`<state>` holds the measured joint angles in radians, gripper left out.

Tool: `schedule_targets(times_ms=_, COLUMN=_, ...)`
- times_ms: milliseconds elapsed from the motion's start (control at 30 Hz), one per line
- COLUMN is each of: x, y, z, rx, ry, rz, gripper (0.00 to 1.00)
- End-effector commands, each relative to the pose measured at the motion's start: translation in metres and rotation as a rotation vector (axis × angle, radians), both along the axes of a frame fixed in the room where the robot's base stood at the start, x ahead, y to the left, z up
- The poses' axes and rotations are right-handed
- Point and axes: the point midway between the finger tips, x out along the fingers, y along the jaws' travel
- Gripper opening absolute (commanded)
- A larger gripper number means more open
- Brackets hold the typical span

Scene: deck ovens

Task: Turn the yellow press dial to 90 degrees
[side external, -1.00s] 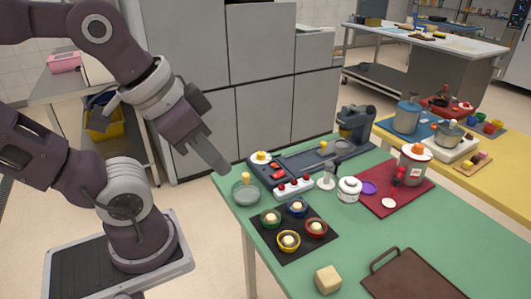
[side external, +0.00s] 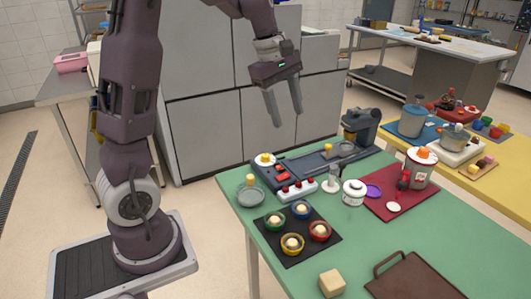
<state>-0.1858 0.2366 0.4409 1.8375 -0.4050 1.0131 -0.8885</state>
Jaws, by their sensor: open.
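The press (side external: 318,158) is a long dark blue-grey unit at the back left of the green table, with a dark upright head at its right end. A round white dial with a yellow top (side external: 265,159) sits on its left end, beside red buttons. The dial's exact angle is too small to read. My gripper (side external: 288,116) is open and empty, fingers pointing down, above and apart from the press. In the picture it is up and slightly right of the dial.
A grey dish with a yellow knob (side external: 250,193) and a white strip with red knobs (side external: 297,189) stand close in front of the press. A black mat (side external: 300,247) holds several coloured cups. A white jar (side external: 353,192) and a red mat (side external: 411,211) lie to the right.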

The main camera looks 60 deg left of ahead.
Motion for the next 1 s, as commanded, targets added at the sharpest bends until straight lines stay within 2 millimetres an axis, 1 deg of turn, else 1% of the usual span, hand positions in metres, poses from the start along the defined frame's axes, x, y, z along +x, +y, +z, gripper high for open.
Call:
schedule_targets(times_ms=33, x=0.018, y=0.037, z=-0.029, rx=-0.022, ry=0.067, rz=0.192, gripper=0.52)
schedule_targets(times_ms=67, x=0.028, y=0.058, z=-0.045, rx=-0.032, ry=0.099, rz=0.314, gripper=0.52)
schedule_targets(times_ms=100, x=0.036, y=0.086, z=-0.068, rx=-0.038, ry=0.140, rz=0.465, gripper=0.52)
schedule_targets(times_ms=167, x=0.044, y=0.122, z=-0.100, rx=-0.035, ry=0.189, rz=0.660, gripper=0.52)
schedule_targets(times_ms=200, x=0.047, y=0.142, z=-0.119, rx=-0.029, ry=0.215, rz=0.766, gripper=0.52)
schedule_targets(times_ms=300, x=0.048, y=0.174, z=-0.156, rx=-0.010, ry=0.258, rz=0.947, gripper=0.52)
schedule_targets(times_ms=367, x=0.047, y=0.185, z=-0.168, rx=-0.002, ry=0.270, rz=1.008, gripper=0.52)
schedule_targets(times_ms=433, x=0.047, y=0.190, z=-0.177, rx=0.003, ry=0.278, rz=1.040, gripper=0.52)
schedule_targets(times_ms=533, x=0.047, y=0.190, z=-0.193, rx=0.002, ry=0.280, rz=1.048, gripper=0.52)
schedule_targets(times_ms=733, x=0.047, y=0.189, z=-0.231, rx=0.001, ry=0.281, rz=1.044, gripper=0.52)
schedule_targets(times_ms=867, x=0.047, y=0.189, z=-0.244, rx=0.002, ry=0.280, rz=1.042, gripper=0.52)
schedule_targets(times_ms=1000, x=0.047, y=0.189, z=-0.246, rx=0.002, ry=0.278, rz=1.042, gripper=0.52)
